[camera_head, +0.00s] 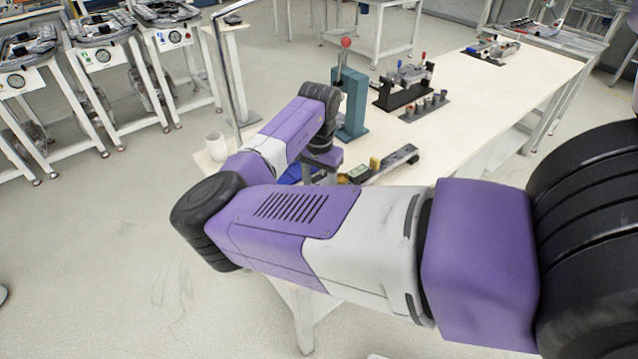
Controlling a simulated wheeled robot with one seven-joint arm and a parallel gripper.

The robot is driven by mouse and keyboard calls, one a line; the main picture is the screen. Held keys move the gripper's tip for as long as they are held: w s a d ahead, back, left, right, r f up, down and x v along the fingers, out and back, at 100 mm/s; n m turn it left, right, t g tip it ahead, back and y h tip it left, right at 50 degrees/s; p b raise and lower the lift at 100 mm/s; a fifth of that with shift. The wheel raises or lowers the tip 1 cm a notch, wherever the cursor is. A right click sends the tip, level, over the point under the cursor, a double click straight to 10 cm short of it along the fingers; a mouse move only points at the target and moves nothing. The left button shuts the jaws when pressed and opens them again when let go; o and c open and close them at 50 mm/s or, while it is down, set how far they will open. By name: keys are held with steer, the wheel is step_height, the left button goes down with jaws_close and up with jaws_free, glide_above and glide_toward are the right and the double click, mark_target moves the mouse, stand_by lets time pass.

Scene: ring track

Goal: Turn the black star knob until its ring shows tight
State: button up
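My purple, white and black arm crosses the view and reaches over the cream workbench (498,88). My gripper (322,178) points down at the near left part of the bench, and my own forearm hides most of its fingers. I cannot tell whether it is open or shut, or whether it touches anything. I cannot make out the black star knob or its ring. A blue thing (290,175) and a dark bar-shaped fixture with a yellow block (375,163) lie close to the gripper, partly hidden by my arm.
A teal press with a red-balled lever (352,100) stands just behind my wrist. Beyond it are a black clamp fixture (396,92) and a dark rack of small cylinders (426,106). A white cup (216,146) stands at the left end. The bench's right half is mostly clear.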

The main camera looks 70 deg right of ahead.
jaws_close()
